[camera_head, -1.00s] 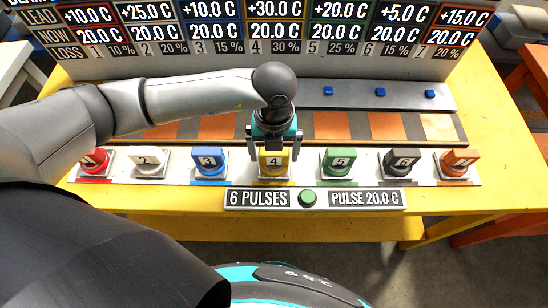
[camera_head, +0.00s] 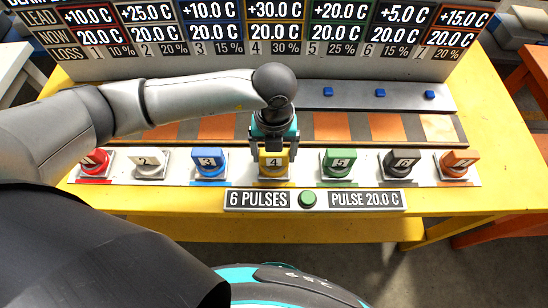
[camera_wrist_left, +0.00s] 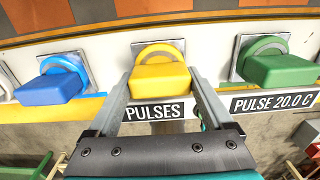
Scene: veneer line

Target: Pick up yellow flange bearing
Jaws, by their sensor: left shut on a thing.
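The yellow flange bearing (camera_head: 274,169), marked 4, sits upright on its light plate in the middle of a row on the yellow table. In the left wrist view its block (camera_wrist_left: 160,78) shows between the two grey fingers. My left gripper (camera_head: 274,152) points down over it and is shut on its block, one finger at each side. The bearing still rests on its plate. The arm hides part of the table behind it. My right gripper is not in view.
A blue bearing (camera_head: 209,163) stands to the left and a green bearing (camera_head: 339,163) to the right, each with a gap. A green button (camera_head: 307,198) is just in front. A tall display board (camera_head: 250,68) closes off the back.

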